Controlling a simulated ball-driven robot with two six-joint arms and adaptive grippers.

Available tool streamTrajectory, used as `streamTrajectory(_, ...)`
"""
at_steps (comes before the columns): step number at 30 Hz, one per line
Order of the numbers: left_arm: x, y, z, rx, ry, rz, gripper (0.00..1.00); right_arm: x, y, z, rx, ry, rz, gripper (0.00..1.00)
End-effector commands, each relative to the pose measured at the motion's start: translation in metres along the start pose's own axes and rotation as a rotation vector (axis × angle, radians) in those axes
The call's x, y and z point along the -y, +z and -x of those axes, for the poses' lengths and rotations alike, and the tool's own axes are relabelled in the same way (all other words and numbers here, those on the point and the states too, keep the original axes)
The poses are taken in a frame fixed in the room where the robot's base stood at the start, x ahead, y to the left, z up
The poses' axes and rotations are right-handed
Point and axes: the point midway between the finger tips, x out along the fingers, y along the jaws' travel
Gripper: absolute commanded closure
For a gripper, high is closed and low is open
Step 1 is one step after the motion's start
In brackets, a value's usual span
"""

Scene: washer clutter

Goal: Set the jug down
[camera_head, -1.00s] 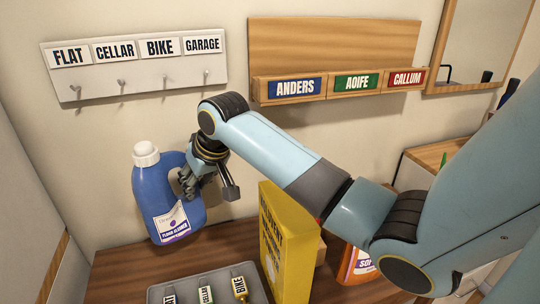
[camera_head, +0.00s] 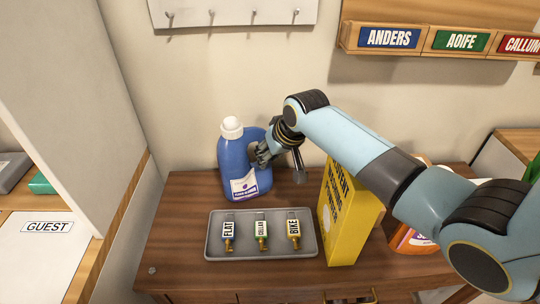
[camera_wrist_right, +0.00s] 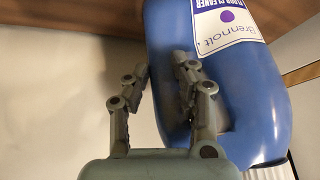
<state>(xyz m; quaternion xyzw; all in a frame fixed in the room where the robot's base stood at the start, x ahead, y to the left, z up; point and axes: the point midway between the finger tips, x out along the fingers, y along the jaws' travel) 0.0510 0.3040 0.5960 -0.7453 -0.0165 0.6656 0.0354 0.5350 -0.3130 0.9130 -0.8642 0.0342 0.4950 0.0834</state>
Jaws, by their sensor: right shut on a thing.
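The jug is a blue floor cleaner bottle (camera_head: 238,165) with a white cap and a label. It is upright at the back of the brown wooden table (camera_head: 185,215); I cannot tell whether its base touches the wood. My right gripper (camera_head: 262,156) is shut on the jug's handle, from the jug's right side. In the right wrist view the jug (camera_wrist_right: 240,90) fills the right half, its label at the top. The right gripper's fingers (camera_wrist_right: 160,85) close around the handle there, and the jug's base is out of frame. My left gripper is not in view.
A grey tray (camera_head: 212,249) with several labelled keys lies in front of the jug. A yellow box (camera_head: 345,220) stands to the right, with an orange container (camera_head: 405,240) behind my arm. A white panel (camera_head: 70,90) stands left.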

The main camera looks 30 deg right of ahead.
Motion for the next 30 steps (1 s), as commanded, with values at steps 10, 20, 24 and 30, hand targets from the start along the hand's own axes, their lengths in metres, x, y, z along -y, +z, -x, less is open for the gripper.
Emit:
streamTrajectory(10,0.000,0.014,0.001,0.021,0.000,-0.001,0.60,0.000,0.001,0.000,0.001,0.000,0.000,0.65)
streamTrajectory(20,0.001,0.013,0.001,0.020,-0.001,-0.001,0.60,0.000,0.000,0.000,0.001,0.000,0.000,0.54)
streamTrajectory(24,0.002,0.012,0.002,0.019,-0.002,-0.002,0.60,0.000,-0.001,0.008,-0.001,0.000,0.001,0.54)
streamTrajectory(30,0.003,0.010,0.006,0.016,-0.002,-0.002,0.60,-0.001,-0.001,0.048,-0.002,0.000,0.002,0.54)
